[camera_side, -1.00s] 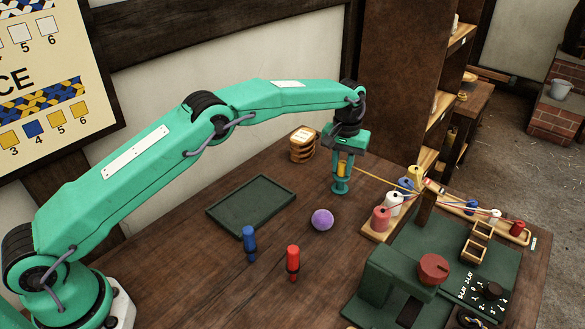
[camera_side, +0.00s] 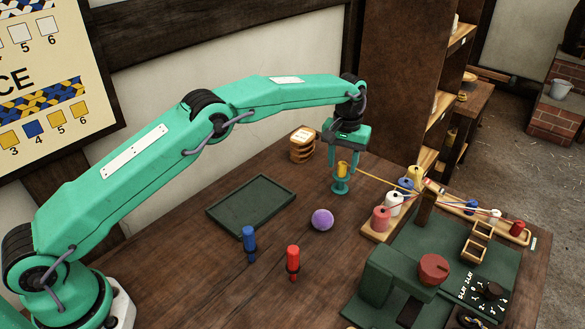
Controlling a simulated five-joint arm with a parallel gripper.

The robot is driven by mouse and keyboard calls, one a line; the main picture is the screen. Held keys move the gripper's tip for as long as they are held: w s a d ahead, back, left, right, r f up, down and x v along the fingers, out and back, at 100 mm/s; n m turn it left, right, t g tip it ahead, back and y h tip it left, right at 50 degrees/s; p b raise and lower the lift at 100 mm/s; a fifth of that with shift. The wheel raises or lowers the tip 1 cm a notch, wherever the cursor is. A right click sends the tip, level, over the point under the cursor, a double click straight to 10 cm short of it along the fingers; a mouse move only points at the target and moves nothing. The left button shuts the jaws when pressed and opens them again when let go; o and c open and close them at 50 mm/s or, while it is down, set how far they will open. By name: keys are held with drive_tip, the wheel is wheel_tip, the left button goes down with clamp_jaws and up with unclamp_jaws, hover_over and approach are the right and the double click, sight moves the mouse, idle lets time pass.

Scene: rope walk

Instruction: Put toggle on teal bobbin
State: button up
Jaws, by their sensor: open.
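The teal bobbin (camera_side: 340,188) stands upright on the table, right of the dark green tray. A small yellow toggle (camera_side: 342,169) is upright at the top of the bobbin, directly below my gripper's body, and looks seated on it; the exact contact is too small to make out. My gripper (camera_side: 342,163) points down over the bobbin, open, with its fingers on either side of the toggle and apart from it.
A dark green tray (camera_side: 251,205) looks empty. Thread spools (camera_side: 381,219) and a green machine (camera_side: 390,285) crowd the right.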

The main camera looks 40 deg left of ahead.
sight(343, 163)
wheel_tip(343, 163, up, 11)
drive_tip(key=shift+f, duration=0.2)
idle(0.6)
drive_tip(key=shift+r, duration=0.2)
idle(0.5)
